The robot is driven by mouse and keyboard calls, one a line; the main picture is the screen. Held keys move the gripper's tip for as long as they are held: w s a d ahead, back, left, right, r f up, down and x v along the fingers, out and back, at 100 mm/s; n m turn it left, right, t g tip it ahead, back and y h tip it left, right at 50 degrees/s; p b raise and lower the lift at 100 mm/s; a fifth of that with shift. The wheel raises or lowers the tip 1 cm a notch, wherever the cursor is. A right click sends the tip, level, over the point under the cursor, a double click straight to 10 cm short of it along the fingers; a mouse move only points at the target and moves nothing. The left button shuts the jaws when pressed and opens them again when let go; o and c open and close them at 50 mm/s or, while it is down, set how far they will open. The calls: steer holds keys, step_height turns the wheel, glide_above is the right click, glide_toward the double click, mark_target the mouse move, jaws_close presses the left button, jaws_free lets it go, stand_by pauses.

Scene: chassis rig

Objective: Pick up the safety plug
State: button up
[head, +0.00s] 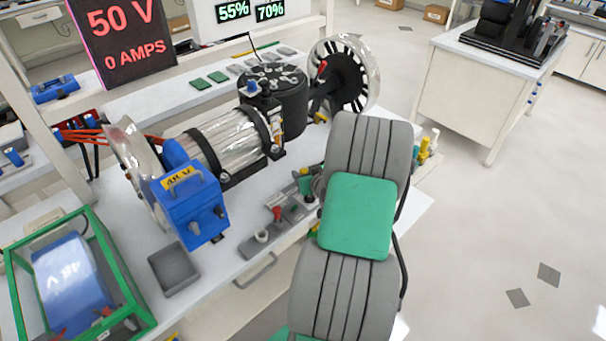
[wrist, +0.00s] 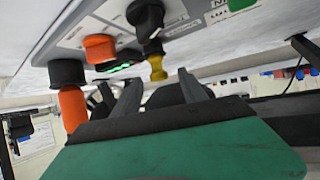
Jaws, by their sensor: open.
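In the wrist view, my gripper (wrist: 157,82) is open, its two dark fingers apart with nothing held between them. Several plugs show beyond the fingers on a light panel. One is an orange plug with a black collar (wrist: 72,100) at the left. Another is a short orange plug (wrist: 100,48). A black plug with a yellow tip (wrist: 157,68) appears near the gap between the fingers, apparently beyond them. I cannot tell which of these is the safety plug. In the head view, my arm hides the gripper.
A workbench (head: 245,255) carries a blue box (head: 190,205), a clear cylinder (head: 222,140), a black drum (head: 280,90) and a grey tray (head: 173,268). A small red knob (head: 277,213) stands near the bench's front edge. Open floor (head: 480,230) lies to the right.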

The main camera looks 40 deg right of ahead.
steer(key=x, duration=0.2)
steer(key=shift+w+d+f, duration=0.1)
steer(key=shift+w, duration=0.15)
steer(key=shift+c, duration=0.3)
steer(key=shift+s, duration=0.1)
jaws_close()
